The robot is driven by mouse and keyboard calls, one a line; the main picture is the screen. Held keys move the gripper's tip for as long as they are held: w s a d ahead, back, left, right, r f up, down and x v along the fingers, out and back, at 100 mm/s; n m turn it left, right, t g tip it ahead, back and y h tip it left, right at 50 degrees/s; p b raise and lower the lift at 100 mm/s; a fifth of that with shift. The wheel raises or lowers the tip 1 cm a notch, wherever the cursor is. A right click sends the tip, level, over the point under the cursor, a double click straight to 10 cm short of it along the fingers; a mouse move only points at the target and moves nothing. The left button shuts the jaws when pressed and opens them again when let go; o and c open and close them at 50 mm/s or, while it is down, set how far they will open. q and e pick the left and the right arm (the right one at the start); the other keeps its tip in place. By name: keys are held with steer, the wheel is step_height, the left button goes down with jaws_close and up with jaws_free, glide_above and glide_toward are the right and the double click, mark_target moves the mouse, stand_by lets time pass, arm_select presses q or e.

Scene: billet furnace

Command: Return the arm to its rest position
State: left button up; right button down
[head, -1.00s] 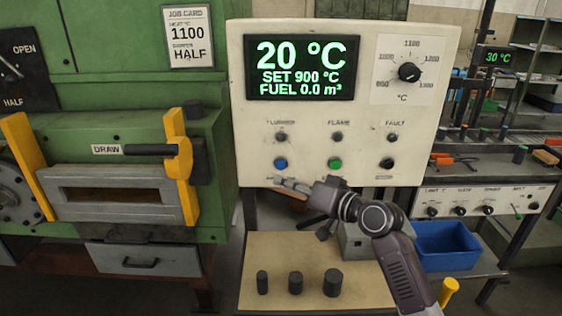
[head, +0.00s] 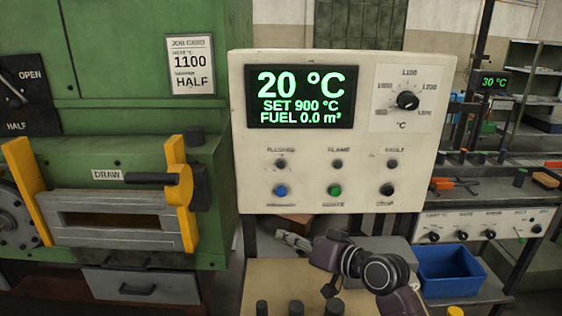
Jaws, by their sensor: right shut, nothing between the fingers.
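My right arm comes in from the bottom right. Its gripper (head: 290,239) is shut and empty, below the control panel (head: 300,140) and above the tan tabletop (head: 270,278). It touches nothing that I can make out. The panel shows 20 °C, SET 900 °C and FUEL 0.0 m³. Its dial (head: 408,100) is at the upper right, with a blue button (head: 280,190) and a green button (head: 335,190) below the screen. My left gripper is not in view.
The green furnace (head: 110,140) with a yellow-sided draw door (head: 115,220) stands at the left. Dark cylinders (head: 296,307) stand on the tabletop at the bottom edge. A blue bin (head: 450,272) and a bench with tools (head: 490,190) are at the right.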

steer(key=s+d+f+g+h, duration=0.2)
steer(key=s+d+f, duration=0.1)
steer(key=s+f, duration=0.55)
steer(key=s+d+f+g+h, duration=0.1)
steer(key=s+d+f+h, duration=0.2)
steer(key=s+f, duration=0.55)
steer(key=s+d+f+g+h, duration=0.2)
steer(key=s+d+f+h, duration=0.15)
steer(key=s+d, duration=0.55)
steer(key=s+d+f+g+h, duration=0.2)
steer(key=s+d+f, duration=0.25)
steer(key=s, duration=0.95)
step_height(320, 180, down, 28)
steer(key=s+g, duration=0.2)
steer(key=s+d+f+b, duration=0.1)
steer(key=s+d+f, duration=0.1)
steer(key=s+f, duration=1.3)
steer(key=shift+s+d+g, duration=0.4)
steer(key=shift+s, duration=0.15)
